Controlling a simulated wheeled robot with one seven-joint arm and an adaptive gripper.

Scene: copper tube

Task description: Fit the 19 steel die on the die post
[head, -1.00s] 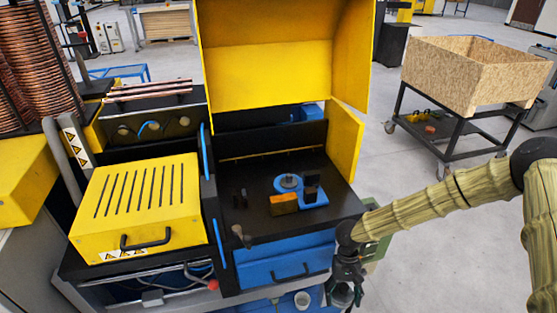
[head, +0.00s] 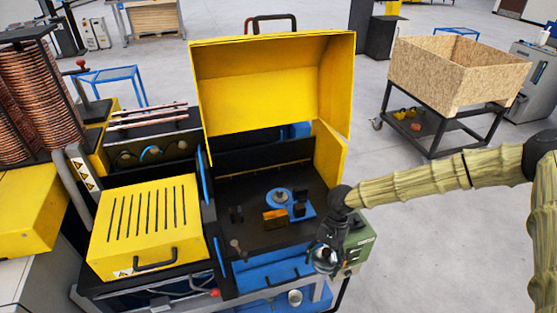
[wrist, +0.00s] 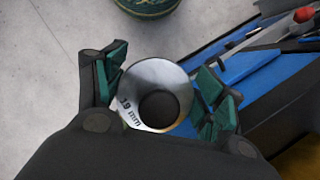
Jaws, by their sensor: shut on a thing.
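The steel die (wrist: 178,73) is a shiny ring with a dark center hole, and its face reads 19 mm in the wrist view. My gripper (wrist: 160,92) is shut on it, with green-padded fingers on both sides. In the head view my gripper (head: 326,258) holds the die (head: 324,262) in front of the right front corner of the machine bed. The die post (head: 280,196) appears to be the grey round part on the blue plate inside the open yellow hood. My gripper is apart from it, nearer the camera and to the right.
An orange block (head: 275,220) and small dark blocks stand around the blue plate. The yellow hood (head: 270,85) stands open, with a side panel at right. A yellow slotted cover (head: 145,225) is at left. A wooden crate cart (head: 457,75) stands on open floor at right.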

